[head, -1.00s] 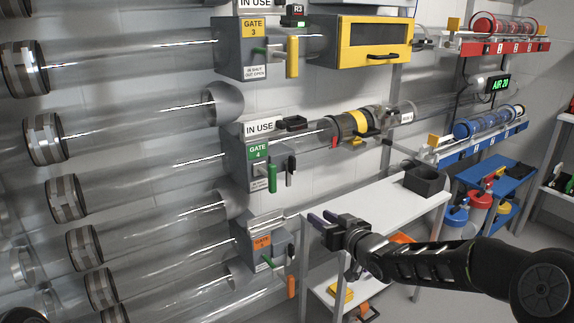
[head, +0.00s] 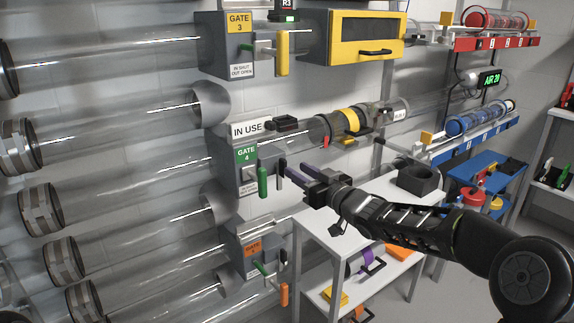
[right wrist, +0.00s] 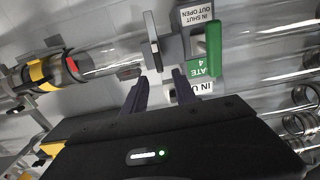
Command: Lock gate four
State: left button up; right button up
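Gate four is a grey box (head: 246,168) with a green "GATE 4" label on the wall, at the centre left of the head view. A green handle (head: 263,182) hangs on its front, and a dark lever (head: 281,176) stands just right of it. My right gripper (head: 284,168) is open, its purple-grey fingertips close to the dark lever. In the right wrist view the lever (right wrist: 152,40) is ahead of the gap between the fingers (right wrist: 158,82); I cannot tell whether they touch. The green label and handle (right wrist: 208,45) are right of it. My left gripper is not in view.
An "IN USE" sign (head: 246,130) stands on the gate four box. Gate three (head: 225,45) with a yellow handle is above, and an orange-labelled gate (head: 255,255) is below. A white table (head: 325,235) with a black bin (head: 418,180) stands to the right.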

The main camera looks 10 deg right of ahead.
aim_at(286, 163)
jog(key=x, duration=0.6)
jog(key=shift+c, duration=0.4)
grip_shut()
jog(key=shift+d, duration=0.1)
dwell(0.8)
